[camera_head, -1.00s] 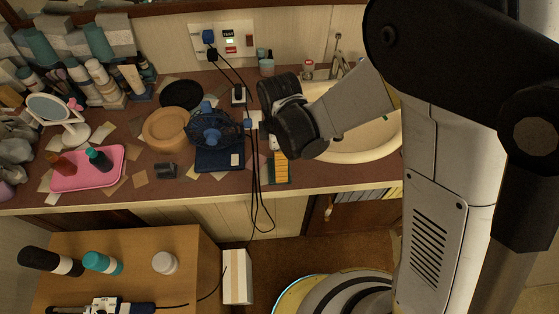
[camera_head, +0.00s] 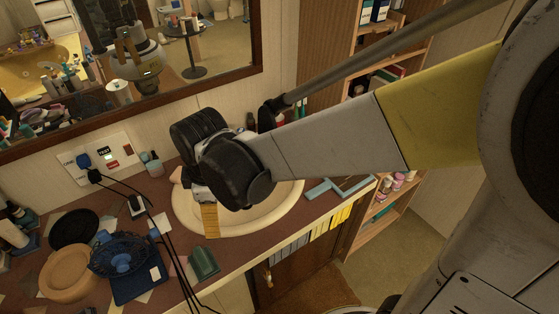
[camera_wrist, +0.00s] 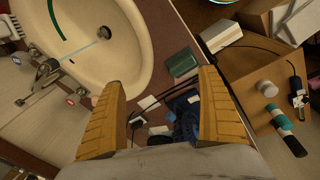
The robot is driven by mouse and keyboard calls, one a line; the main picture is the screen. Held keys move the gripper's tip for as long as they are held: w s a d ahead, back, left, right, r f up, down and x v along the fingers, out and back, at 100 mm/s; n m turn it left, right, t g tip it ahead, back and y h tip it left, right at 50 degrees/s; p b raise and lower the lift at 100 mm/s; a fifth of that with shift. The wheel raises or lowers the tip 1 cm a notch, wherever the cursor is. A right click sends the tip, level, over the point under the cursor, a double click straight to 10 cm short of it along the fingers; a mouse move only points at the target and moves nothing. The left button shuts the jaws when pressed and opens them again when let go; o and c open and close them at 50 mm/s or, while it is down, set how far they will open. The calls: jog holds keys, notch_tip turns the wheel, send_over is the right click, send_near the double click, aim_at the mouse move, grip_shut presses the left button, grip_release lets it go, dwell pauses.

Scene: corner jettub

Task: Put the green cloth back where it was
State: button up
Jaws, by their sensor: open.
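A small dark green folded-looking piece (camera_head: 204,262) lies on the brown counter, left of the sink and near the front edge. It may be the green cloth; I cannot tell cloth from a block. It also shows in the wrist view (camera_wrist: 183,64), beyond my fingertips and closer to the right one. My gripper (camera_wrist: 160,80) is open, with two yellow-orange fingers wide apart and nothing between them. In the head view one finger (camera_head: 210,220) hangs over the left part of the basin; the other is hidden.
The cream sink (camera_head: 285,210) has a tap (camera_wrist: 42,75). A teal angled piece (camera_head: 340,187) lies right of it. A blue fan (camera_head: 122,255), a tan round bowl (camera_head: 68,270) and black cables crowd the left counter. Yellow and grey strips (camera_head: 330,222) line the front edge.

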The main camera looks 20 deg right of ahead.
jog(key=s+d+r+m+t, duration=0.2)
jog(key=s+d+r+m, duration=0.1)
jog(key=d+m, duration=0.4)
jog(key=s+d+r+m+t, duration=0.3)
jog(key=d+r+m, duration=0.3)
jog(key=d, duration=0.5)
jog(key=shift+s+d+r+m+t+h, duration=0.15)
jog(key=shift+s+r+m+t+h, duration=0.25)
jog(key=shift+m, duration=0.7)
jog(key=shift+s+f, duration=0.1)
jog(key=shift+f, duration=0.1)
